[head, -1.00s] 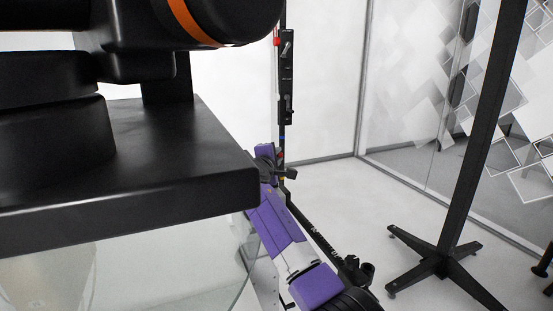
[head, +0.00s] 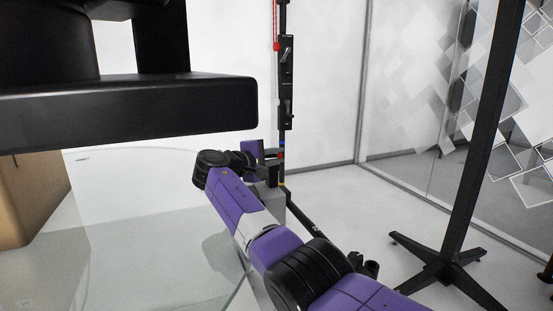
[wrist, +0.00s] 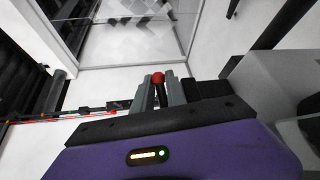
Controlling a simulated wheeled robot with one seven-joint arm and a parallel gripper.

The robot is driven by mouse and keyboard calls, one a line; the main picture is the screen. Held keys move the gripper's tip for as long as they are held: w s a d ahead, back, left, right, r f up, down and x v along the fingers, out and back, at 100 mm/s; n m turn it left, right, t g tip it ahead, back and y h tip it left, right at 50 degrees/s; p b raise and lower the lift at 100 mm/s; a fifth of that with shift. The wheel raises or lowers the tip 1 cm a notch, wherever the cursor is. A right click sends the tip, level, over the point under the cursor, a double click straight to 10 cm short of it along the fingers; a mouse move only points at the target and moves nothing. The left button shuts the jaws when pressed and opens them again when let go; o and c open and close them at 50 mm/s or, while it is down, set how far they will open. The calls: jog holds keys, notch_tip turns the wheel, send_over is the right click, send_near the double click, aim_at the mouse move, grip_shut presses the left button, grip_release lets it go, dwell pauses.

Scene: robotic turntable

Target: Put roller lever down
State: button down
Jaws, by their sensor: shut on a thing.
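In the wrist view, my gripper (wrist: 159,94) is shut on a dark lever with a round red tip (wrist: 158,78), which looks like the roller lever. The red tip shows between the two grey fingers; the rest of the lever is mostly hidden by the fingers and the purple hand. In the head view, my purple arm reaches away toward a slim black upright bar (head: 287,80) with small switches and red parts. The fingers and the held lever are too small and covered to make out there.
A thick black slab (head: 130,110) fills the upper left of the head view. A round glass surface (head: 130,240) lies below it with a cardboard box (head: 30,200) at left. A black stand (head: 445,255) with splayed feet is at right; pale floor lies between.

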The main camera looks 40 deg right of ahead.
jog(key=shift+f, duration=0.1)
jog(key=c, duration=1.7)
grip_release()
jog(key=shift+c, duration=0.2)
jog(key=v, duration=0.8)
jog(key=shift+p, duration=0.4)
jog(key=shift+s+d, duration=0.1)
jog(key=shift+d, duration=0.05)
